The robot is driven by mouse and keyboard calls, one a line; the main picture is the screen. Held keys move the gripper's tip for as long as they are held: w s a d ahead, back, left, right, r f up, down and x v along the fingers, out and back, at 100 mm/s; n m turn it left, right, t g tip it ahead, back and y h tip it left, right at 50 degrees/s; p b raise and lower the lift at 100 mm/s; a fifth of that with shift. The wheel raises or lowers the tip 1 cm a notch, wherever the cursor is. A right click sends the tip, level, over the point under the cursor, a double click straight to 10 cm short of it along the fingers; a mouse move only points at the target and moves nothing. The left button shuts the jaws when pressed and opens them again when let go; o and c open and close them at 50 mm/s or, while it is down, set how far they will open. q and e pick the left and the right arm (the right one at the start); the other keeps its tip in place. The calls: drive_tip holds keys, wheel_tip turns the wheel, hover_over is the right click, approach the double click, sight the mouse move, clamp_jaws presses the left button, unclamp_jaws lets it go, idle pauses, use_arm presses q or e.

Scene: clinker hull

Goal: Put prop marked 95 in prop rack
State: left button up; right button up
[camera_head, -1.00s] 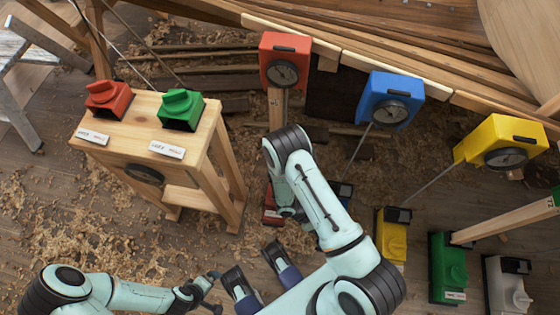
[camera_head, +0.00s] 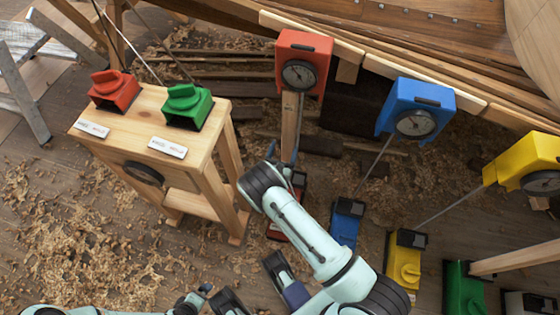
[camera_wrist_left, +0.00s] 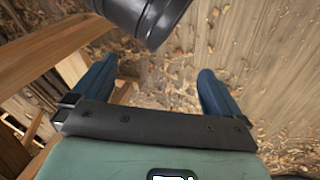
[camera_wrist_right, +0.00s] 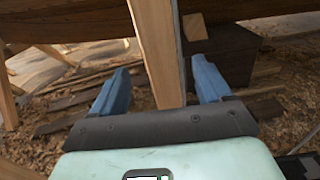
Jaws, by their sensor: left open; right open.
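A wooden prop post (camera_head: 290,125) stands under a red gauge head (camera_head: 302,68) in the head view. No number 95 is legible. My right gripper (camera_head: 284,156) is partly hidden by my own arm at this post. In the right wrist view its blue fingers (camera_wrist_right: 158,92) are open, with a wooden post (camera_wrist_right: 160,50) between them, nearer the right finger. My left gripper (camera_head: 201,292) is low in the head view. In the left wrist view it is open and empty (camera_wrist_left: 150,90), above the floor. I cannot identify the prop rack.
A wooden stand (camera_head: 200,150) at left carries a red knob box (camera_head: 114,90) and a green one (camera_head: 187,105). Blue (camera_head: 415,108) and yellow (camera_head: 525,162) gauge heads stand at right. Blue (camera_head: 346,225), yellow (camera_head: 404,265) and green (camera_head: 463,290) units sit below. Shavings cover the floor.

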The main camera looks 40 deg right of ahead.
sight(287, 139)
drive_tip(key=b+x, duration=0.1)
drive_tip(key=x, duration=0.5)
drive_tip(key=shift+d+f, duration=0.1)
use_arm(q)
drive_tip(key=shift+w+a+f+b, duration=0.25)
drive_tip(key=shift+a+f, duration=0.1)
drive_tip(key=shift+f, duration=0.3)
drive_tip(key=shift+w+a+f+b, duration=0.1)
drive_tip(key=shift+w+a+f, duration=0.15)
drive_tip(key=shift+f, duration=0.35)
use_arm(e)
drive_tip(key=shift+x, duration=0.8)
clamp_jaws()
use_arm(q)
drive_tip(key=shift+r+p, duration=0.3)
drive_tip(key=shift+r, duration=0.1)
use_arm(e)
drive_tip(key=shift+r, duration=0.65)
